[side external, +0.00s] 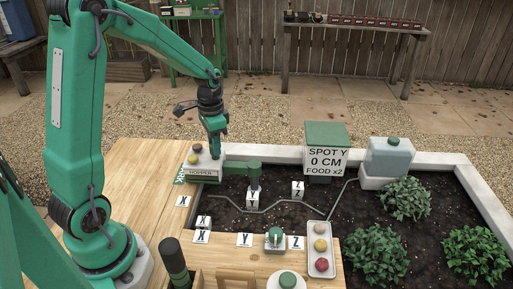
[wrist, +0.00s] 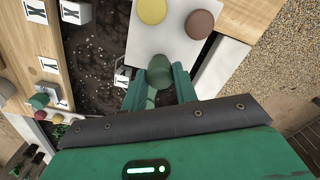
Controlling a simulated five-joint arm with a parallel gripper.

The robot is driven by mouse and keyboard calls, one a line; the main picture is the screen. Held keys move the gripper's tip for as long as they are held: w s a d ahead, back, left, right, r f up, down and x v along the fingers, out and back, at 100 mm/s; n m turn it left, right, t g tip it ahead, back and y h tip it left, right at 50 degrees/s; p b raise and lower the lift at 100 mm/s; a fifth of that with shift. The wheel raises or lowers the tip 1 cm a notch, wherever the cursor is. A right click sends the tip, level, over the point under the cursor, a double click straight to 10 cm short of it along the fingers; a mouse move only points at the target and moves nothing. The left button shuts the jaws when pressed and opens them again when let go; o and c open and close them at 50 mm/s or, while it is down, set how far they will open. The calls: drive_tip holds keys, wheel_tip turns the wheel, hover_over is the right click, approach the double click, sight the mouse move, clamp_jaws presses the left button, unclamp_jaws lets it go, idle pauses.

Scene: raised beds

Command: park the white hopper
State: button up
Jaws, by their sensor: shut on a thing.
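The white hopper (side external: 203,164), lettered HOPPER, sits at the left edge of the raised bed, by the wooden table. It carries a yellow and a brown-red round piece on top. In the wrist view its white top (wrist: 165,40) fills the upper middle. My gripper (side external: 215,145) reaches down at the hopper's right end. In the wrist view my gripper (wrist: 160,88) is shut on the hopper's green round handle (wrist: 159,70). A green-and-white lettered strip (side external: 180,176) lies at the hopper's left, partly hidden. I cannot tell whether the hopper touches what is under it.
Small X, Y and Z markers stand along the soil. A green-topped SPOT Y box (side external: 326,150), a pale tank (side external: 391,157) and leafy plants (side external: 406,198) are farther right.

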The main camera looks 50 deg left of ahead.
drive_tip(key=o, duration=0.6)
drive_tip(key=shift+c, duration=0.2)
drive_tip(key=shift+r, duration=3.5)
drive_tip(key=shift+s+d+r, duration=0.25)
drive_tip(key=shift+d+r, duration=0.1)
drive_tip(key=shift+r, duration=0.1)
drive_tip(key=s+d+r+n+t, duration=0.1)
drive_tip(key=s+d+r+t, duration=0.1)
drive_tip(key=s+d, duration=0.3)
drive_tip(key=s+d+r+n+t, duration=0.2)
drive_tip(key=s+d+r, duration=0.3)
drive_tip(key=s, duration=0.4)
drive_tip(key=shift+d+t, duration=0.8)
